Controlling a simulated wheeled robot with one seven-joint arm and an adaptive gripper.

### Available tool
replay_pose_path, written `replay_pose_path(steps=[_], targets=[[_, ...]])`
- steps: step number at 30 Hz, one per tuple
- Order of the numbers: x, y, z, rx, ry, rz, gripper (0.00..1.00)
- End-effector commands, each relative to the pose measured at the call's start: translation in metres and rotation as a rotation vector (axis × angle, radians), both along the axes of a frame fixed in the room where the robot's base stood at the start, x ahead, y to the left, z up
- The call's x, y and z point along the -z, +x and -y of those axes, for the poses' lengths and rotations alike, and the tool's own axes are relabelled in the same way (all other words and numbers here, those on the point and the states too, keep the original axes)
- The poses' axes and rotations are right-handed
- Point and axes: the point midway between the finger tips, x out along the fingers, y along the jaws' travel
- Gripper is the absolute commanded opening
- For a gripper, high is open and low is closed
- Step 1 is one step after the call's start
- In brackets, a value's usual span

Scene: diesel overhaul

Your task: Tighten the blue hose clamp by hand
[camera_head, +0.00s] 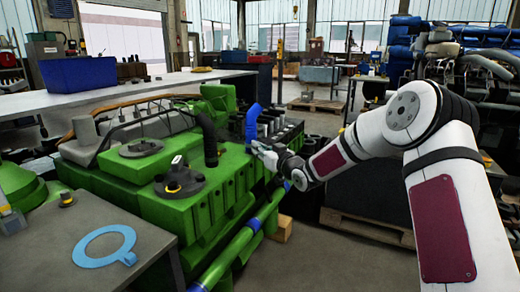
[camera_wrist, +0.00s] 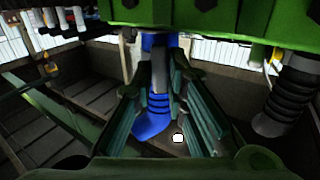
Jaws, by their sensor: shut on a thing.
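A blue hose (camera_head: 252,122) stands up at the right end of the green engine (camera_head: 160,190). My gripper (camera_head: 259,148) is at the lower part of this hose, reaching in from the right. In the wrist view the ribbed blue hose (camera_wrist: 152,116) shows behind and between the fingers. My gripper (camera_wrist: 160,66) is closed there on a small part at the hose, which I take for the blue hose clamp. The fingers hide most of the clamp, so its band and how tight it sits cannot be seen.
A light blue flat ring with a tab (camera_head: 83,258) lies on the grey table (camera_head: 140,243) at front left. A black hose (camera_head: 209,140) rises from the engine, and a blue-banded green pipe (camera_head: 232,245) runs along its front.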

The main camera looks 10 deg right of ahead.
Motion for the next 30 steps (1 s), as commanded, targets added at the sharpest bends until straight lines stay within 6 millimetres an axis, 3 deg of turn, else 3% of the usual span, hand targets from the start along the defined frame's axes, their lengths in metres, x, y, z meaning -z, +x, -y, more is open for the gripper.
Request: replay_pose_path(steps=[2,3,4,17,30], targets=[[0.003,-0.001,0.000,0.000,-0.002,-0.005,0.00],[0.003,-0.001,0.000,0.000,-0.002,-0.005,0.16],[0.003,-0.001,0.000,0.000,-0.002,-0.005,0.21],[0.001,-0.007,0.004,0.001,-0.003,-0.002,0.21],[0.001,-0.082,0.037,0.002,-0.004,-0.004,0.21]])
